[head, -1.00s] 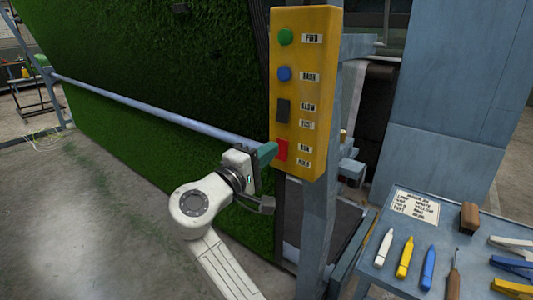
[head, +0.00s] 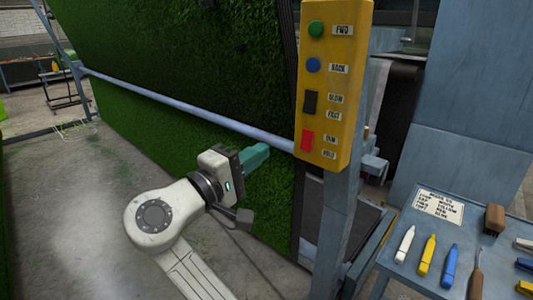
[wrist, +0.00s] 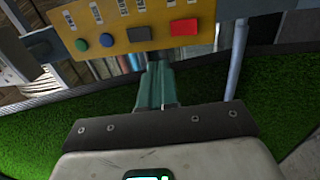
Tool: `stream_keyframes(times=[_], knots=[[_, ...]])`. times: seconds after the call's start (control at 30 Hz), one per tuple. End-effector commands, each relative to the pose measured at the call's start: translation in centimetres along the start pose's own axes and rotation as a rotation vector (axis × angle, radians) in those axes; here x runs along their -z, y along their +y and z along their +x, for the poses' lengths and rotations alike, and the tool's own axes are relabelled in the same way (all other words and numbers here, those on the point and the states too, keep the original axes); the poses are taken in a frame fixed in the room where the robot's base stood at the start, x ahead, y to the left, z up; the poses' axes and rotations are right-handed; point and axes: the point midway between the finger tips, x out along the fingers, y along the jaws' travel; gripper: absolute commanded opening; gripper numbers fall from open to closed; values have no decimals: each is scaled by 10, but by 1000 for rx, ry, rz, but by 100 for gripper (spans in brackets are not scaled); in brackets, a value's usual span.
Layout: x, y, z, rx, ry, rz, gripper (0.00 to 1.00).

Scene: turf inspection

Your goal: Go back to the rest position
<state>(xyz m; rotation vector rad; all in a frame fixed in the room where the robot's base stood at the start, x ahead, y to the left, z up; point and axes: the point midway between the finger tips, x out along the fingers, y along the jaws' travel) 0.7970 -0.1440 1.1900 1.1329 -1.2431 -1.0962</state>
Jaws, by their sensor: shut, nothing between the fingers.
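My gripper (head: 257,156) is in the head view, left of the yellow control panel (head: 333,80), with its green fingers shut and nothing between them. It is apart from the panel, in front of the green turf. The panel carries a green button (head: 316,29), a blue button (head: 313,65), a black switch (head: 310,102) and a red switch (head: 307,141). In the wrist view my shut fingers (wrist: 157,75) point toward the panel (wrist: 140,30), which shows beyond the tips, with the red switch (wrist: 184,27) to their right.
A horizontal metal bar (head: 180,107) runs in front of the turf wall (head: 190,60). A blue-grey table (head: 400,280) at lower right holds a label card (head: 437,205), a white marker (head: 404,244), a yellow one (head: 427,255) and a blue one (head: 450,267). Bare concrete floor (head: 70,220) lies at left.

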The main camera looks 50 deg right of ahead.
Motion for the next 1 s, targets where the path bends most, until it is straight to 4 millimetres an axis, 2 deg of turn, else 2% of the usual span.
stream_keyframes(times=[0.63,0.73,0.77,0.87,0.97,1.0], knots=[[0,1,-3,1,0,0,0],[-1,-8,-1,22,10,1,0],[-2,-15,0,39,18,2,0],[-8,-55,7,139,59,9,0],[-22,-116,13,303,114,23,0],[-29,-143,13,379,134,31,0]])
